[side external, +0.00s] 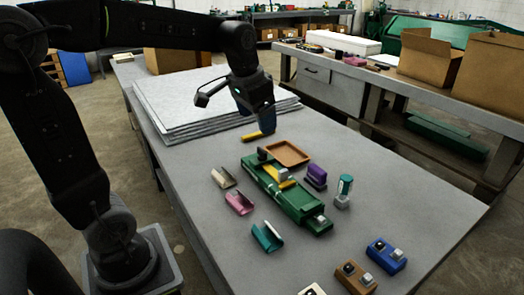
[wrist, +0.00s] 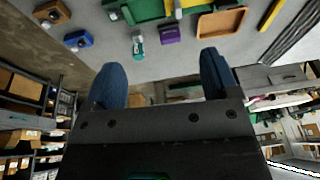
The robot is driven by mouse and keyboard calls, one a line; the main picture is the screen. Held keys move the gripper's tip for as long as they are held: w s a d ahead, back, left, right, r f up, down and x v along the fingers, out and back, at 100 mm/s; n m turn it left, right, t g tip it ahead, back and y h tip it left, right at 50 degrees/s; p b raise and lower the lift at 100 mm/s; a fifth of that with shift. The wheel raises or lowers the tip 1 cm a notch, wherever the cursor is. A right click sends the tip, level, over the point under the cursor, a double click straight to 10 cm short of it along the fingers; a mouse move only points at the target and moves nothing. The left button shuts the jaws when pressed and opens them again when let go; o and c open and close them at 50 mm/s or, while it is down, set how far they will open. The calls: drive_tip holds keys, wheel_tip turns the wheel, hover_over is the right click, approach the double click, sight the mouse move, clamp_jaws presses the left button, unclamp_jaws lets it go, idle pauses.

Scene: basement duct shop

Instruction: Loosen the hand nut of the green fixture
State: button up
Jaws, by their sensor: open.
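The green fixture (side external: 297,203) lies on the grey table, right of the middle in the side view, with a yellow strip and a grey block (side external: 283,174) across it. A dark knob (side external: 262,155) is at its far end and a small grey piece (side external: 320,220) at its near end; I cannot tell which is the hand nut. In the wrist view the fixture (wrist: 147,10) is cut off by the top edge. My gripper (side external: 265,130) is above the table beyond the fixture's far end, apart from it. Its blue fingers (wrist: 160,65) are spread and empty.
A brown tray (side external: 287,153), a purple block (side external: 316,176) and a teal-topped piece (side external: 344,190) stand right of the fixture. Pink, teal and beige clips lie left of it. Blue (side external: 385,254) and brown (side external: 357,277) fixtures sit nearer. Grey sheets (side external: 180,100) are stacked behind.

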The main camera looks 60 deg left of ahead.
drive_tip(key=w+a+f+g, duration=0.2)
drive_tip(key=w+a+f, duration=0.1)
drive_tip(key=w+a, duration=0.55)
drive_tip(key=g, duration=0.1)
hover_over(262, 150)
wheel_tip(262, 150, down, 6)
drive_tip(key=shift+h, duration=0.3)
wheel_tip(262, 150, down, 13)
drive_tip(key=shift+a+f, duration=0.1)
drive_tip(key=shift+f, duration=0.1)
drive_tip(key=c, duration=0.9)
